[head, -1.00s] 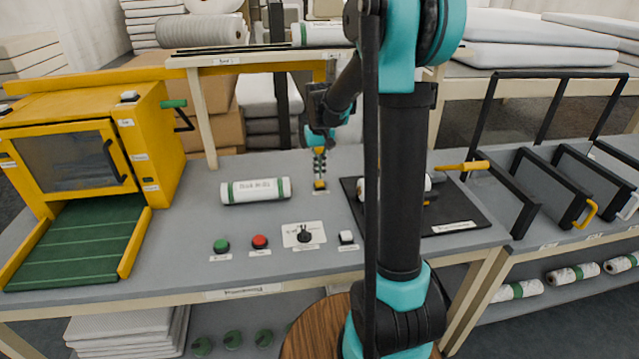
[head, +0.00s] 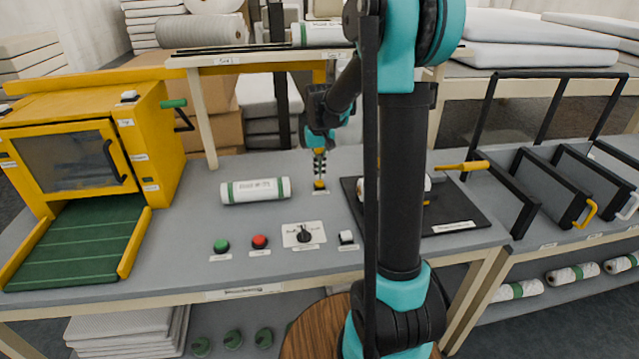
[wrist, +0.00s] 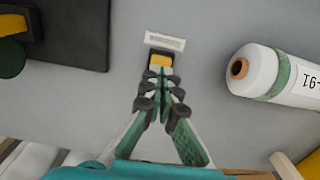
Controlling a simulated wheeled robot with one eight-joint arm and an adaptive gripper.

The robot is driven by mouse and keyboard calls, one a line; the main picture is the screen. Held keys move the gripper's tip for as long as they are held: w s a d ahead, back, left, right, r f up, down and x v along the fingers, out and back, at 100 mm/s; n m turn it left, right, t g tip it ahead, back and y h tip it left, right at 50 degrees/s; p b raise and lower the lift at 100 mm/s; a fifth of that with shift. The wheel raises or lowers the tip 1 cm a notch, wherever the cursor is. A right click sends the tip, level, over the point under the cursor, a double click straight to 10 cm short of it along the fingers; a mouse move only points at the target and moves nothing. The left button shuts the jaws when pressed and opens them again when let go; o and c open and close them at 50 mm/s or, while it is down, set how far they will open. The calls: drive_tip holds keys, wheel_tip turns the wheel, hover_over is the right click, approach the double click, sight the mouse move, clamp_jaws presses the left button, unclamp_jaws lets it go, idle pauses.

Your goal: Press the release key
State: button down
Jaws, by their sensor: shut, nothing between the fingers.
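A small yellow key (wrist: 160,60) in a dark housing sits on the grey bench top. A white label lies beside it, upside down and too blurred to read surely. The key also shows in the head view (head: 319,185), near the middle of the bench. My gripper (wrist: 161,76) is shut and empty, pointing down at the key. Its fingertips overlap the key's near edge in the wrist view; I cannot tell whether they touch it. In the head view my gripper (head: 319,176) is right above the key.
A white roll with green bands (head: 255,190) lies left of the key. A green button (head: 221,246), a red button (head: 260,242), a rotary switch (head: 304,236) and a white switch (head: 346,237) line the front. A black mat (head: 455,222) lies right; a yellow machine (head: 160,130) stands left.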

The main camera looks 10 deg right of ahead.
sight(319, 182)
idle(0.4)
drive_tip(key=shift+f, duration=1.25)
drive_tip(key=shift+r, duration=1.25)
drive_tip(key=shift+r, duration=0.1)
wheel_tip(319, 182, up, 6)
drive_tip(key=shift+f, duration=0.1)
